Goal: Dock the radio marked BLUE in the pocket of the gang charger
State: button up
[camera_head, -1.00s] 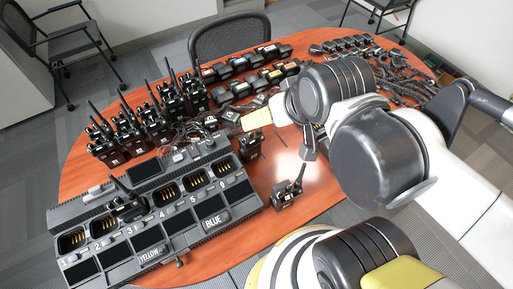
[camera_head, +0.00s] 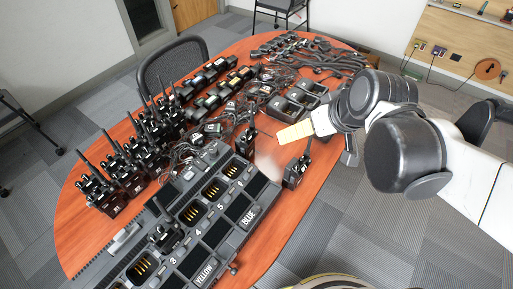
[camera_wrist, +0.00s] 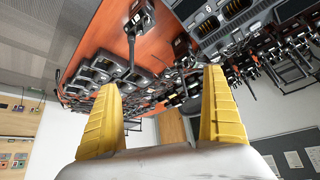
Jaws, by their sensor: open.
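The dark gang charger (camera_head: 178,198) lies at the near table side, with numbered pockets and YELLOW and BLUE labels (camera_head: 248,215). A radio (camera_head: 166,236) sits in the pocket by number 3; pockets near 4, 5 and 6 look empty. A lone radio (camera_head: 294,173) stands upright right of the charger, and another (camera_head: 246,141) stands behind the charger's far end. I cannot read their markings. My gripper (camera_head: 294,132) is above and beyond the lone radio. The wrist view shows its yellow fingers (camera_wrist: 160,80) wide apart and empty, with the charger (camera_wrist: 235,22) above right.
Upright radios (camera_head: 125,165) crowd the table's left side. Battery packs (camera_head: 205,80), cables and dark chargers (camera_head: 300,100) fill the back and right. Bare table (camera_head: 265,165) shows between the charger and lone radio. A chair (camera_head: 172,62) stands behind the table.

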jog(key=w+a+f+n+y, duration=0.2)
jog(key=w+a+f+n, duration=0.2)
jog(key=w+f, duration=0.3)
jog(key=n+g+y+b, duration=0.1)
jog(key=n+y+b, duration=0.1)
jog(key=n+y, duration=0.15)
send_near(250, 135)
jog(key=x, duration=0.3)
jog(key=shift+n, duration=0.35)
jog(key=b+x, duration=0.1)
jog(key=x, duration=0.3)
jog(key=shift+w+f+b, duration=0.1)
jog(key=shift+f+b, duration=0.3)
jog(key=shift+f, duration=0.05)
jog(key=b+x, duration=0.2)
jog(key=x, duration=0.3)
jog(key=shift+w+a, duration=0.15)
jog(key=shift+a, duration=0.1)
jog(key=shift+r, duration=0.15)
jog(key=shift+c, duration=0.7)
jog(key=c, duration=1.4)
